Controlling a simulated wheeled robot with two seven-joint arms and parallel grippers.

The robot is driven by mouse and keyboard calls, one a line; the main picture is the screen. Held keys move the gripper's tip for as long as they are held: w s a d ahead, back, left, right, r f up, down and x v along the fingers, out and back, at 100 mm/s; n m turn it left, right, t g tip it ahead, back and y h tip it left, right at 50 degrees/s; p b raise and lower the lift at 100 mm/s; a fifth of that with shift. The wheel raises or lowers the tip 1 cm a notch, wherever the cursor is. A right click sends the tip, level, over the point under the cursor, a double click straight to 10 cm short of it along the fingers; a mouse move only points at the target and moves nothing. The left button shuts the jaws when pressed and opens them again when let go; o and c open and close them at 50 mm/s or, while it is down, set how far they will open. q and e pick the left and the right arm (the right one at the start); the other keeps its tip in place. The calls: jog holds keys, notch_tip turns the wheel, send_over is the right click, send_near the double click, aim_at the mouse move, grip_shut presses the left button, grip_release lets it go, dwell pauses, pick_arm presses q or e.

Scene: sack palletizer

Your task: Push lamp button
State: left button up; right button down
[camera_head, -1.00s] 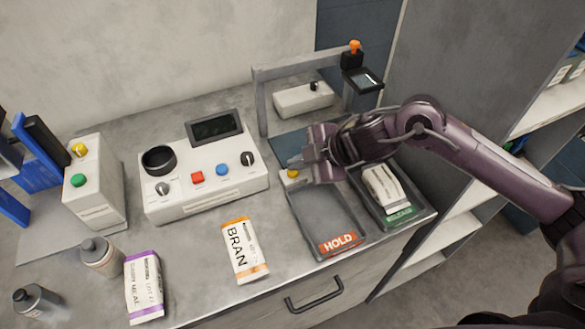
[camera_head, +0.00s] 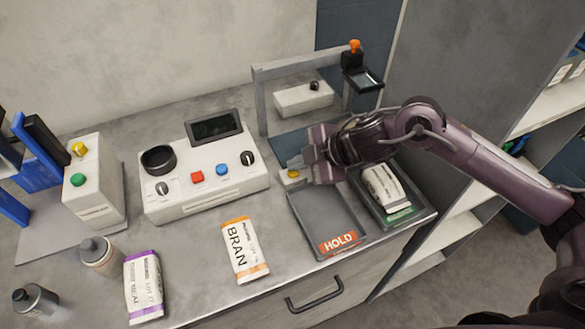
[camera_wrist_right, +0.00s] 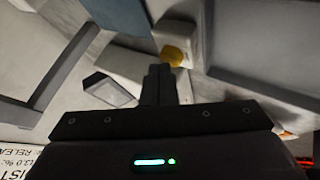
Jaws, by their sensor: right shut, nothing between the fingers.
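A yellow button (camera_head: 293,174) sits on a small grey housing by the back left corner of the HOLD tray. It also shows in the wrist view as a blurred yellow spot (camera_wrist_right: 178,54) just beyond the fingers. My right gripper (camera_head: 299,163) is shut and empty, close behind and above this button. No lamp lettering is readable, so which button is the lamp's is unclear. My left gripper is not in view.
A HOLD tray (camera_head: 318,215) is empty; the tray beside it (camera_head: 409,216) holds a white sack (camera_head: 381,187). A grey frame (camera_head: 257,105) stands behind. A control box (camera_head: 205,190) with red and blue buttons is left, with a BRAN sack (camera_head: 240,248) in front.

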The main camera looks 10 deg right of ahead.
aim_at(298, 175)
jog(key=shift+f, duration=0.3)
jog(key=shift+r, duration=0.1)
jog(key=shift+r+p, duration=0.35)
jog(key=shift+p, duration=0.2)
jog(key=shift+r, duration=0.1)
notch_tip(298, 175, up, 6)
jog(key=p, duration=0.6)
